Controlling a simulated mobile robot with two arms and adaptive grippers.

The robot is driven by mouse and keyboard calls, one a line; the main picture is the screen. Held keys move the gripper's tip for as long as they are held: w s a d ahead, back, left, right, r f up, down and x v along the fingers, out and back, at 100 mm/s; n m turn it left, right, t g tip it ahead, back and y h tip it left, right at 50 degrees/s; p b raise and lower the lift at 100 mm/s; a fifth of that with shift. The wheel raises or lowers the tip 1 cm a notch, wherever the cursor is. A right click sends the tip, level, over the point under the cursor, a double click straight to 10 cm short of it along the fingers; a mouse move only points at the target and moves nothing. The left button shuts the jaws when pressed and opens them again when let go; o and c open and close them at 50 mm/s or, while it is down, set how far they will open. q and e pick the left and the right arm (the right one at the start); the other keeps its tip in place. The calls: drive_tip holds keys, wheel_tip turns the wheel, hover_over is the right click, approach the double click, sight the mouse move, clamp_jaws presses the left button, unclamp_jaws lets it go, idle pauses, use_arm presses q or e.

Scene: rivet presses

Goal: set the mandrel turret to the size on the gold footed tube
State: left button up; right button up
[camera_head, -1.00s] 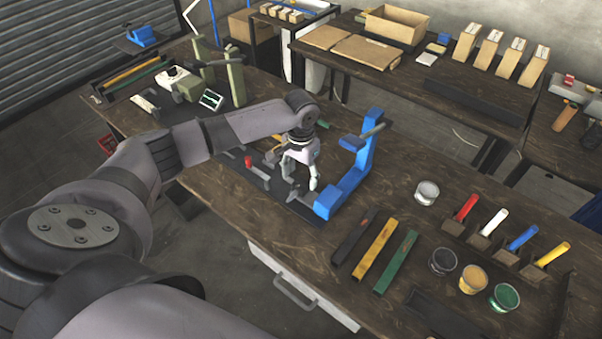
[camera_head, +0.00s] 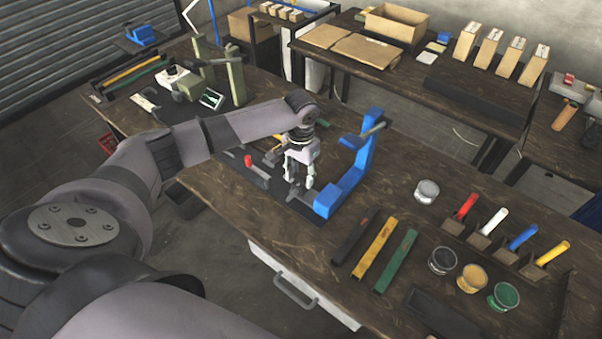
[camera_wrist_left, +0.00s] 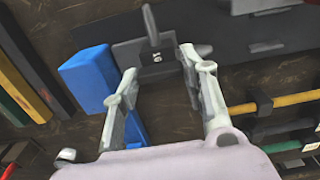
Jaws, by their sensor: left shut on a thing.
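The mandrel turret (camera_wrist_left: 126,54) is a dark grey block with a small numbered label, apparently 16, and a grey peg; it sits at the blue press (camera_head: 345,191). My left gripper (camera_head: 299,184) points down over it beside the blue frame. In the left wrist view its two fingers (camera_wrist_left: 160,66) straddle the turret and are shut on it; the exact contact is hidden. A yellow tube with dark fittings (camera_wrist_left: 288,100) lies nearby in the left wrist view; I cannot tell whether it is the gold footed tube, nor read a size on it.
Black, yellow (camera_head: 375,249) and green bars lie right of the press. Beyond them are several paint-coloured cups (camera_head: 472,278) and several coloured handles in dark holders (camera_head: 534,262). A green press (camera_head: 234,80) stands at the far left. Bare wood shows behind the blue press.

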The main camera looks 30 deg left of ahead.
use_arm(q)
drive_tip(key=shift+r, duration=0.1)
drive_tip(key=shift+c, duration=0.2)
drive_tip(key=m+p, duration=0.2)
drive_tip(key=p, duration=0.1)
drive_tip(key=shift+r+m, duration=0.1)
drive_tip(key=shift+m, duration=0.3)
drive_tip(key=m+p, duration=0.2)
drive_tip(key=m, duration=0.2)
drive_tip(key=shift+m, duration=0.3)
drive_tip(key=m+p, duration=0.1)
drive_tip(key=m, duration=0.1)
drive_tip(key=shift+m, duration=0.4)
drive_tip(key=m, duration=0.2)
drive_tip(key=shift+m, duration=0.3)
drive_tip(key=m, duration=0.4)
drive_tip(key=shift+m, duration=0.7)
